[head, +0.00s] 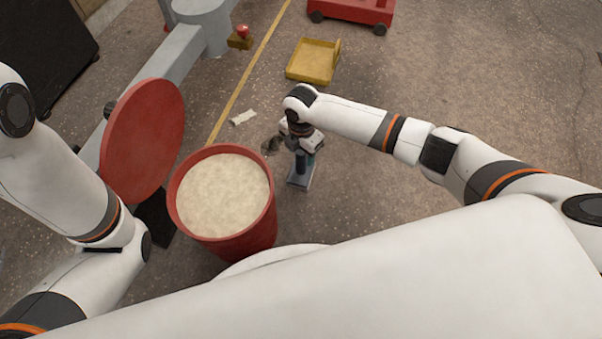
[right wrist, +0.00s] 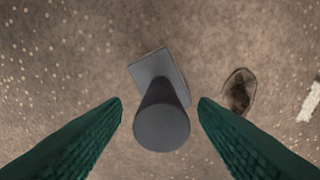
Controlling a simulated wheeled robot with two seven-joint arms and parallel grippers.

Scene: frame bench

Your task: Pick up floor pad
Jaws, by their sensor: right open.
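The floor pad, as I take it, is a grey flat plate with an upright dark grey round post. In the head view the pad (head: 300,180) stands on the floor right of the red bin, partly hidden by my right gripper (head: 303,152). In the right wrist view the pad (right wrist: 162,128) shows its round post top between the green fingers of my right gripper (right wrist: 160,103). The fingers are open, one on each side of the post, with a gap on both sides. My left arm shows at the left, but its gripper is out of view.
A red bin (head: 262,232) full of pale grainy material stands close left, with a round red lid (head: 143,140) beside it. A small dark thing (right wrist: 239,91) and a white scrap (head: 243,117) lie nearby. A yellow tray (head: 312,62) lies beyond. Floor at right is clear.

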